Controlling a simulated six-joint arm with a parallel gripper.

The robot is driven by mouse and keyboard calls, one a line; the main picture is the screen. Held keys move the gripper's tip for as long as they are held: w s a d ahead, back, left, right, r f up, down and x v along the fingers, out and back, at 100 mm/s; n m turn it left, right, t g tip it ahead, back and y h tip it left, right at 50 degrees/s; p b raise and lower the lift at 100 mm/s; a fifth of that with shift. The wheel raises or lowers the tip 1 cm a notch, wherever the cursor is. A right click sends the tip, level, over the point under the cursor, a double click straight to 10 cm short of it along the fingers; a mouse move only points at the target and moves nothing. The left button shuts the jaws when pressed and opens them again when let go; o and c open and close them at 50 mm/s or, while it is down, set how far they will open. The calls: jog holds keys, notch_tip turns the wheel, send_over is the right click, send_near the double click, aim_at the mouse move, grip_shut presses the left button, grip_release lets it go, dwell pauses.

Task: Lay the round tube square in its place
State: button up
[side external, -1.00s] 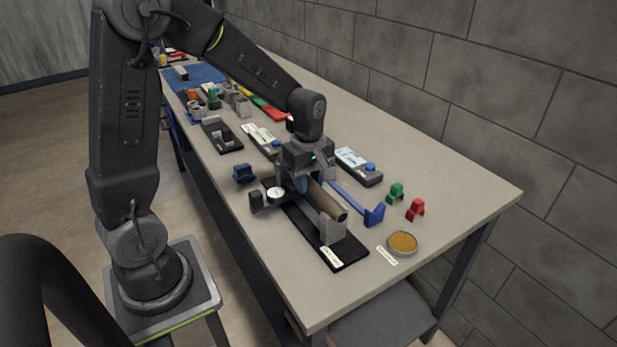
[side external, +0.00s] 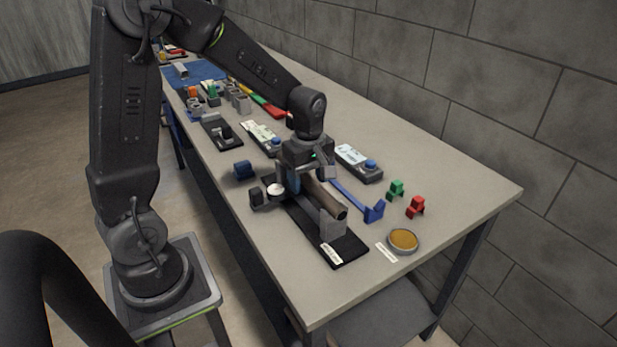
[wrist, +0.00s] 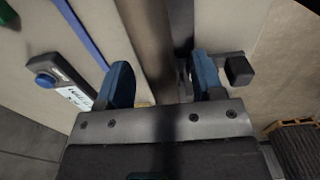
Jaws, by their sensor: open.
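The brown round tube (side external: 326,198) lies lengthwise along the black base plate (side external: 345,249), with its near end by a grey upright block (side external: 333,224). My gripper (side external: 306,183) is low over the far part of the tube. In the wrist view, the blue-padded fingers of my gripper (wrist: 162,65) stand apart on either side of the tube (wrist: 151,42), which runs roughly along the picture's height. A gap shows on the right side. My gripper hides the tube's far end, so its seating there cannot be told.
A white round dial (side external: 276,190) and a dark block stand left of the plate. A blue bar (side external: 355,200) lies close on the right. Green (side external: 396,189) and red (side external: 415,207) pieces and an amber dish (side external: 403,241) are farther right. The front table corner is clear.

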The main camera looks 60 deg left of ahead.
notch_tip(320, 180, up, 14)
dwell(0.6)
jog(key=shift+f, duration=0.1)
jog(key=s+d+m+t, duration=0.2)
jog(key=s+d+m, duration=0.2)
jog(key=s+m, duration=0.3)
jog(key=s+d+m+t, duration=0.3)
jog(key=s+d+m, duration=0.2)
jog(key=m, duration=0.6)
jog(key=s, duration=0.2)
jog(key=shift+s+t, duration=0.3)
jog(key=shift+s, duration=0.05)
